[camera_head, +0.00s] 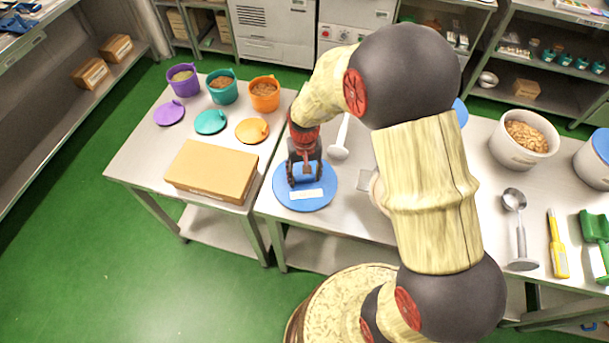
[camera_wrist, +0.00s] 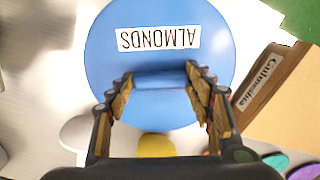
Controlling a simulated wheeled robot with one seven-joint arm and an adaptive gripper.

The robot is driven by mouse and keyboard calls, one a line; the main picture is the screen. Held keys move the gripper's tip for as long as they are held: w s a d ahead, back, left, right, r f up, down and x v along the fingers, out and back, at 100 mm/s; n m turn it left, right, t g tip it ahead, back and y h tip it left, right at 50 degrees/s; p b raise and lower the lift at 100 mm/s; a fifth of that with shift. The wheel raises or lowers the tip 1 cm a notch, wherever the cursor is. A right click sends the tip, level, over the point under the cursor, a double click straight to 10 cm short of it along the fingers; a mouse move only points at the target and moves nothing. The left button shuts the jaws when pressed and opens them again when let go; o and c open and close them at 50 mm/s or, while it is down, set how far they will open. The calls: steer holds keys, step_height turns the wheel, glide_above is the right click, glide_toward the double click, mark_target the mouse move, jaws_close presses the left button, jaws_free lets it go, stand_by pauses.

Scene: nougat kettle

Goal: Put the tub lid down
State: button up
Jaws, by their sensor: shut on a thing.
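The tub lid (camera_head: 318,201) is a round blue disc with a white label, in the middle of the head view. In the wrist view the lid (camera_wrist: 215,80) reads ALMONDS and has a blue bar handle. My gripper (camera_head: 305,170) is above the lid, and it also shows in the wrist view (camera_wrist: 160,82) with its fingers shut on that handle. The lid lies over the left front part of the right-hand table (camera_head: 330,215). I cannot tell whether it touches the tabletop. A white tub (camera_head: 505,150) of brown nuts stands open at the right.
A cardboard box (camera_head: 212,170) is left of the lid. A white-handled utensil (camera_head: 341,140) lies behind it. Purple (camera_head: 184,82), teal (camera_head: 223,92) and orange (camera_head: 265,97) tubs stand at the back left, their lids in front. A metal scoop (camera_head: 515,200) lies at the right.

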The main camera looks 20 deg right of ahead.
steer(key=o, duration=1.2)
steer(key=shift+f, duration=0.1)
steer(key=shift+c, duration=0.2)
step_height(320, 180, up, 13)
steer(key=p, duration=0.2)
step_height(320, 180, up, 11)
steer(key=t, duration=0.2)
glide_above(304, 177)
steer(key=s+d, duration=0.1)
steer(key=s, duration=0.5)
steer(key=s+r+n+t, duration=0.1)
steer(key=s+r, duration=0.3)
steer(key=s, duration=0.2)
steer(key=s+r+n+t, duration=0.1)
steer(key=s+r+t, duration=0.1)
steer(key=s+r, duration=0.3)
steer(key=s+d, duration=0.1)
steer(key=s, duration=0.1)
steer(key=shift+s+t, duration=0.3)
steer(key=shift+r, duration=0.1)
